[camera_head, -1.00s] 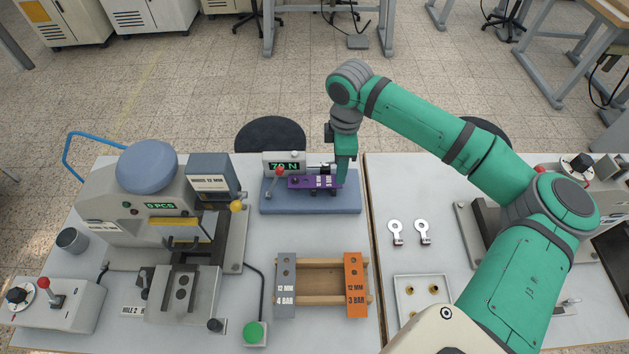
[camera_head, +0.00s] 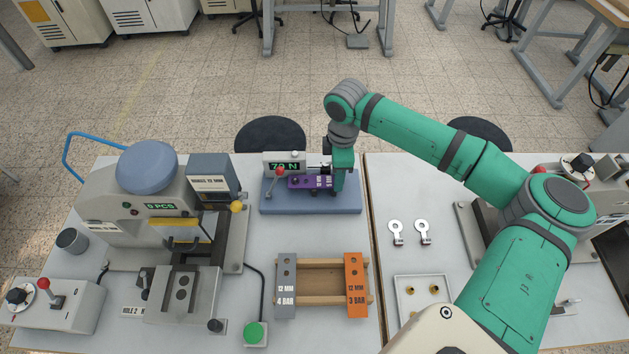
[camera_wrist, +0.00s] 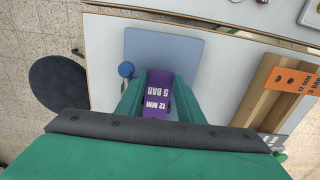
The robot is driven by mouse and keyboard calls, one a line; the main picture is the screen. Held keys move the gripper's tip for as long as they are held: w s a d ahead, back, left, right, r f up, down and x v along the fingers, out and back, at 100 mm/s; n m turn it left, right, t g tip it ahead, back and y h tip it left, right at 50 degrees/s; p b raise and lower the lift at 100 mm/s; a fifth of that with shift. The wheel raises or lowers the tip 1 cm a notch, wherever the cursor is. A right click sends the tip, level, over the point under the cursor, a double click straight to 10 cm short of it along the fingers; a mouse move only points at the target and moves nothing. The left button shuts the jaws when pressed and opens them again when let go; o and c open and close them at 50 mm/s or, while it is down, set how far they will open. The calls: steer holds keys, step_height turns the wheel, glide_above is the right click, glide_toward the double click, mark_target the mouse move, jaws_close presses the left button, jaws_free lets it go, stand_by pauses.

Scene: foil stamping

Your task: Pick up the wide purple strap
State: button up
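The wide purple strap (camera_head: 310,182), marked "12 MM 5 BAR" in the wrist view (camera_wrist: 156,96), lies across the force tester (camera_head: 284,162) on its blue base (camera_head: 342,203). My gripper (camera_head: 336,188) is at the strap's right end, pointing down. In the wrist view its two green fingers (camera_wrist: 159,98) stand on either side of the strap, open, with a narrow gap visible on the right side. Whether the left finger touches the strap cannot be told. The strap's far end is hidden in the wrist view.
A wooden rack (camera_head: 320,298) in front holds a grey strap (camera_head: 286,285) and an orange strap (camera_head: 355,285). The stamping press (camera_head: 150,220) stands to the left. The tester's red-knobbed lever (camera_head: 279,174) is close to the strap's left end. Bare table lies between tester and rack.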

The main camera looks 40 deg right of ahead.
steer(key=shift+r, duration=0.1)
steer(key=shift+c, duration=0.2)
steer(key=shift+r, duration=0.3)
step_height(320, 180, up, 2)
steer(key=s+a+r, duration=0.7)
steer(key=s+r, duration=0.3)
steer(key=s, duration=0.1)
steer(key=shift+s+a+r, duration=0.2)
steer(key=shift+s+a, duration=0.1)
steer(key=shift+s, duration=0.1)
steer(key=shift+r, duration=0.25)
steer(key=shift+r, duration=1.2)
